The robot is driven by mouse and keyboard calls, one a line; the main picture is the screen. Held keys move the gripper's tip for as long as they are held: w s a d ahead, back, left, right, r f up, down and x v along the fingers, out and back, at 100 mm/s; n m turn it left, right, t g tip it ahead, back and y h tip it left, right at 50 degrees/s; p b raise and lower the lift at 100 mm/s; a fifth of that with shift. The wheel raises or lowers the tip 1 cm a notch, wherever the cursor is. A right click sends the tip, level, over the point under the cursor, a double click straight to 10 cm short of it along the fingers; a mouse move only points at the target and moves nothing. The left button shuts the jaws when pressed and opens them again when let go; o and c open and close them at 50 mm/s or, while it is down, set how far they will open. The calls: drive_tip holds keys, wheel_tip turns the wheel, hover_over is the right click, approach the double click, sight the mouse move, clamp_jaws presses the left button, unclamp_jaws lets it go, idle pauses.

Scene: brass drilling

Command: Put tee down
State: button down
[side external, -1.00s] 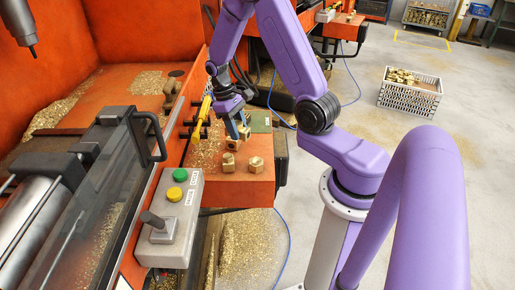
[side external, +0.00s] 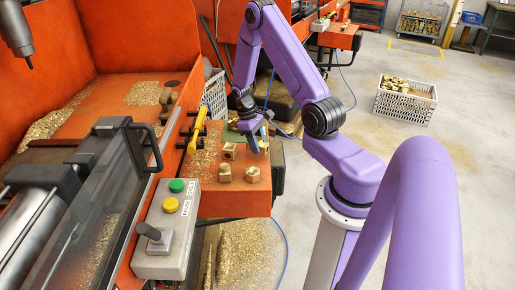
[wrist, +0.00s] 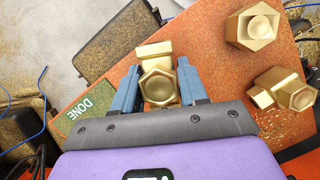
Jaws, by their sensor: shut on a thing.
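My gripper (wrist: 159,72) is shut on a brass tee (wrist: 157,88), which sits between its blue fingers in the wrist view. In the side external view my gripper (side external: 262,141) is low over the right part of the orange bench top, and the fingers mostly hide the held tee. I cannot tell whether the tee touches the surface. A green plate marked DONE (wrist: 93,101) lies left of my gripper in the wrist view. Two other brass fittings (wrist: 254,25) (wrist: 284,90) lie to the right there, apart from the fingers.
Several brass fittings (side external: 224,173) stand on the orange bench top (side external: 238,200) near its front. A grey control box (side external: 168,228) with green and yellow buttons and a lever stands left of them. A yellow-handled part (side external: 198,131) is beside the bench. A white crate (side external: 404,103) holds brass pieces.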

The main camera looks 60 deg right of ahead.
drive_tip(key=shift+f, duration=1.1)
drive_tip(key=shift+f, duration=0.1)
drive_tip(key=c, duration=0.6)
unclamp_jaws()
